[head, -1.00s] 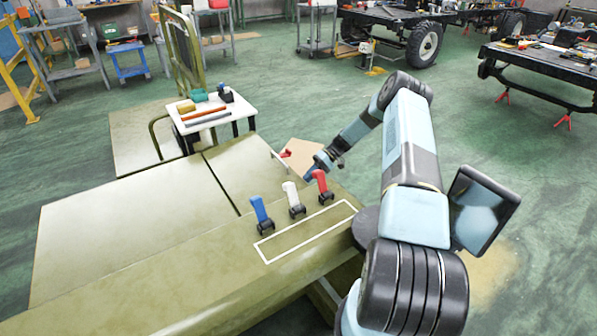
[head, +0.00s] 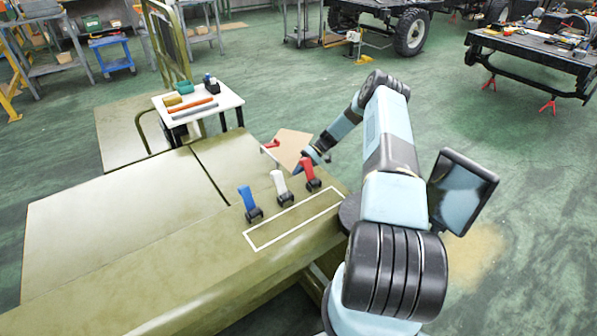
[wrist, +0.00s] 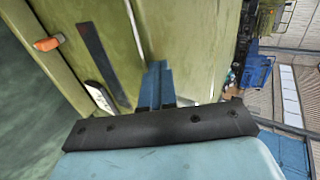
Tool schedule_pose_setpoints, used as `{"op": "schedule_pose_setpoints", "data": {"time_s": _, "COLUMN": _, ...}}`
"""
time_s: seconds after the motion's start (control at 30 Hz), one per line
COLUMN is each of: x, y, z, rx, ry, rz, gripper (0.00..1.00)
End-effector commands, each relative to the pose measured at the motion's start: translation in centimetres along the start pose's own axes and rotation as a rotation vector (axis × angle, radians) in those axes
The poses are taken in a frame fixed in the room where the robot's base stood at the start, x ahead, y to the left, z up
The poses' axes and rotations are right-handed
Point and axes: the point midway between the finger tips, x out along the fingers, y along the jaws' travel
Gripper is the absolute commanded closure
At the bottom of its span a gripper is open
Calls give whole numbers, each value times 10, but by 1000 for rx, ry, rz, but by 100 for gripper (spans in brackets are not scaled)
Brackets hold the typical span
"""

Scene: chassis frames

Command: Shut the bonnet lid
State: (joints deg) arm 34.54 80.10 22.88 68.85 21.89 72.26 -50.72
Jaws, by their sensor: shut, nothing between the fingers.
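The olive-green bodywork fills the lower left of the head view, with broad flat panels split by a dark seam. I take the large left panel to be the bonnet lid (head: 105,220); it looks flat, but I cannot tell whether it is fully down. My gripper (head: 298,169) is beyond the red lever, near the far edge of the bodywork. In the wrist view, the blue fingers of my gripper (wrist: 157,85) are together and empty, in front of green panels (wrist: 190,40). Whether they touch a panel is unclear.
A blue lever (head: 247,198), a white lever (head: 280,184) and a red lever (head: 308,172) stand beside a white outlined rectangle (head: 292,220). A small white table (head: 218,101) holds tools. A tan board (head: 294,145) lies beyond the bodywork. Green floor is open behind.

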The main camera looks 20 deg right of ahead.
Motion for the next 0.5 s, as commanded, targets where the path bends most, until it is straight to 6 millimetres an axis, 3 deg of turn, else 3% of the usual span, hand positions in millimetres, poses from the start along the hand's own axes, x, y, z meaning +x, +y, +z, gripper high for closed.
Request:
{"op": "schedule_pose_setpoints", "data": {"time_s": 0.03, "x": 10, "y": 3, "z": 1, "rx": 2, "ry": -5, "rz": -1, "gripper": 100}}
{"op": "schedule_pose_setpoints", "data": {"time_s": 0.23, "x": 1, "y": 3, "z": 1, "rx": 2, "ry": -4, "rz": 0, "gripper": 100}}
{"op": "schedule_pose_setpoints", "data": {"time_s": 0.5, "x": -51, "y": 3, "z": 2, "rx": 2, "ry": 3, "rz": 2, "gripper": 100}}
